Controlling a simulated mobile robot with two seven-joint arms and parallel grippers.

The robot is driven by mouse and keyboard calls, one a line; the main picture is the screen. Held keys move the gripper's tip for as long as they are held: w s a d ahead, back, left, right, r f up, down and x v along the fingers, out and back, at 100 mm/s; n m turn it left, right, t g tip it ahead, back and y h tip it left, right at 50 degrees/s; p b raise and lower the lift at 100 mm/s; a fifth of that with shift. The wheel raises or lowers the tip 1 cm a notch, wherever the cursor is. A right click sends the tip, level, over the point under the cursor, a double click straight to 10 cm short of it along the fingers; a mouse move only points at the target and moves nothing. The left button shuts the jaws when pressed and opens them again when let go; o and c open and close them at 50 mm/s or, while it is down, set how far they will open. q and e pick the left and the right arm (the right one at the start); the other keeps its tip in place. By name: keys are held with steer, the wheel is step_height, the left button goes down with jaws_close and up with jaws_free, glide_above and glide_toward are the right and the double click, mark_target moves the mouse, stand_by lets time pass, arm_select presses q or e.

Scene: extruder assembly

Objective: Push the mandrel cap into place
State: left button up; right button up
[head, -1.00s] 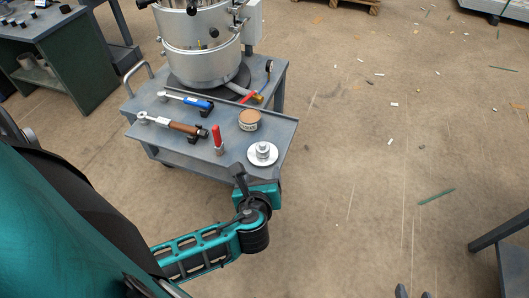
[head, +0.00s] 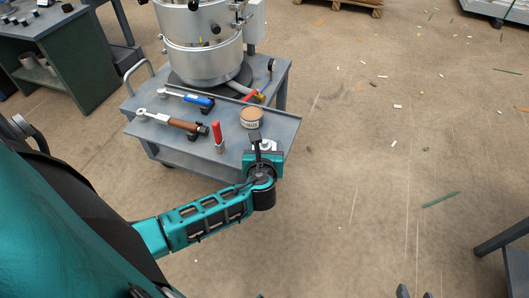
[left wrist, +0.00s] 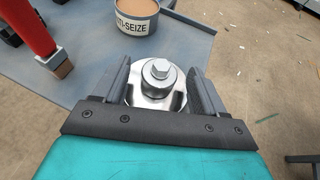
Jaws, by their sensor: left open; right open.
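The mandrel cap (head: 268,145) is a silver flanged disc with a raised stepped hub. It rests on the front right part of the grey cart top and is partly hidden by my left gripper in the head view. My left gripper (head: 256,143) is open above it. In the left wrist view the cap (left wrist: 158,74) sits between the two open fingers of the left gripper (left wrist: 163,82), its hub facing the camera. I cannot tell whether the fingers touch it. Two dark tips of my right gripper (head: 415,293) show at the bottom edge, apart and empty.
An anti-seize tin (head: 251,118), a red-handled tool (head: 217,137), a brown-handled tool (head: 180,124) and a blue-handled tool (head: 197,100) lie near the cap on the cart (head: 180,152). A large metal extruder cylinder (head: 203,45) stands behind them. The floor to the right is mostly open.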

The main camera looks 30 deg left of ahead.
arm_select(q)
steer(key=shift+x, duration=1.05)
jaws_close()
